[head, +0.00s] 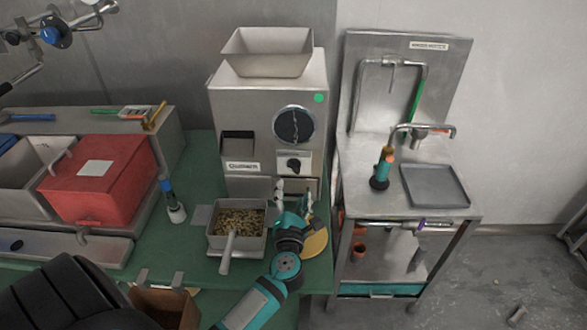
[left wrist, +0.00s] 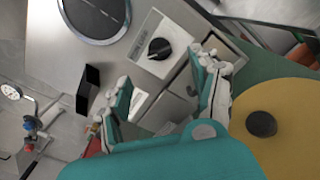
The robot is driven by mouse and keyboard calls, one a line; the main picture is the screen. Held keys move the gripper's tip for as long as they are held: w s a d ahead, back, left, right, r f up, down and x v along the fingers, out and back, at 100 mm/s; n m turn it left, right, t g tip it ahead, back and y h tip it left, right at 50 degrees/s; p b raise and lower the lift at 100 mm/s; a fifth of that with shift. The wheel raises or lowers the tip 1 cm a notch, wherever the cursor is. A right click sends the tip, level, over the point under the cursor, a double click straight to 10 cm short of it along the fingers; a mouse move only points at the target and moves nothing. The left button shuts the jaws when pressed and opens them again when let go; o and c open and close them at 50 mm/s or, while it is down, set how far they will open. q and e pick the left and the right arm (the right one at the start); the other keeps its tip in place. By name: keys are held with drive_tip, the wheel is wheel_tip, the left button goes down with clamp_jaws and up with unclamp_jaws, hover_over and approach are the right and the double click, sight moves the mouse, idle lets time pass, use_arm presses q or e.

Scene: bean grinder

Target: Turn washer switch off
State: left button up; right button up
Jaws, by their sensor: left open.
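A black round knob switch (head: 293,165) sits on a pale plate on the front of the metal grinder machine (head: 265,90), below its dark round window. In the left wrist view the knob (left wrist: 159,48) shows beyond the fingers, near the top. My left gripper (head: 293,195), teal with pale finger pads, is open just below the knob in the head view. In the left wrist view its fingers (left wrist: 158,80) are spread with nothing between them. No contact with the knob shows. My right gripper is not in view.
A tray of beans with a scoop (head: 238,218) stands left of the gripper. A yellow round lid (left wrist: 275,125) lies beside it. A red box (head: 95,185) sits further left. A metal sink stand (head: 405,170) stands to the right, with open floor beyond.

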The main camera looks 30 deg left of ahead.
sight(294, 171)
use_arm(q)
drive_tip(key=x, duration=0.9)
drive_tip(key=shift+w+a+p, duration=0.1)
drive_tip(key=shift+p, duration=0.25)
